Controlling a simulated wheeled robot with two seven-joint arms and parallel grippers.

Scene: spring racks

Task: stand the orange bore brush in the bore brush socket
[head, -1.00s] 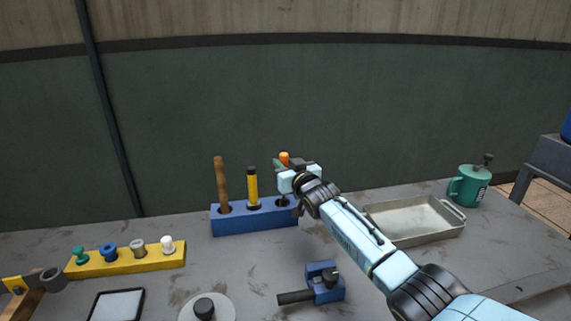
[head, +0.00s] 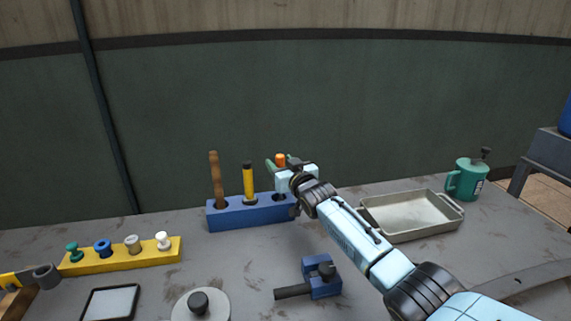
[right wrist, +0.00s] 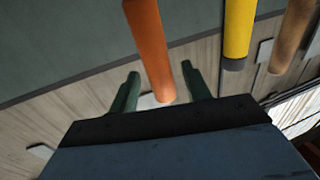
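The orange bore brush (head: 281,158) stands upright at the right-hand hole of the blue rack (head: 250,215); its lower end is partly hidden by my right gripper. My right gripper (head: 279,163) is at the brush's upper part, with green fingers on either side of it. In the right wrist view, which looks inverted, the orange handle (right wrist: 148,45) passes between the two spread fingers (right wrist: 160,88), with gaps showing on both sides. My left gripper is out of view.
A brown-handled tool (head: 215,180) and a yellow one (head: 248,180) stand in the same rack. A yellow peg rack (head: 120,258) is at left, a blue clamp (head: 322,277) in front, a metal tray (head: 412,237) and green mug (head: 466,180) at right.

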